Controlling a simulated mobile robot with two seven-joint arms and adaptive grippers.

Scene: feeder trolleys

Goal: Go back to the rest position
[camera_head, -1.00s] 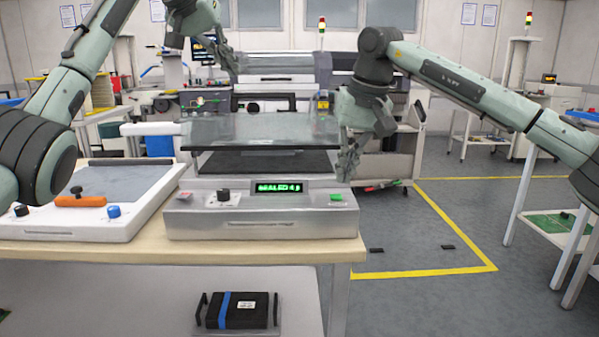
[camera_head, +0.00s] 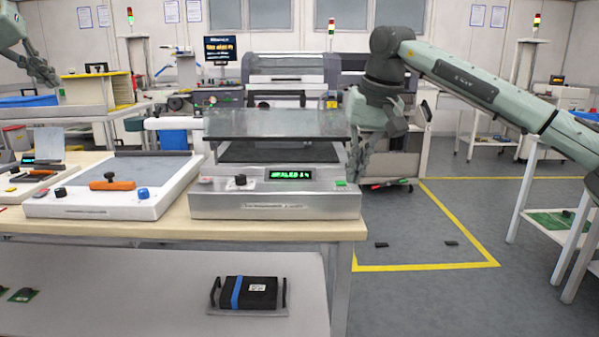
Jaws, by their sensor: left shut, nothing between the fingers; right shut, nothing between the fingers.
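My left gripper (camera_head: 44,73) is at the upper left edge, raised well above the table, shut and empty. Most of its arm is out of view. My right gripper (camera_head: 354,172) hangs fingers down just beyond the right end of the grey sealing machine (camera_head: 275,203), near its green button. It is shut and empty; I cannot tell whether it touches the machine. The machine's raised lid (camera_head: 270,123) looks glassy, and its green display (camera_head: 291,175) is lit, its text hard to read.
The wooden table (camera_head: 180,230) also bears a white device with an orange handle (camera_head: 112,184) and a smaller device (camera_head: 30,178) at left. A black box with a blue stripe (camera_head: 250,292) lies on the lower shelf.

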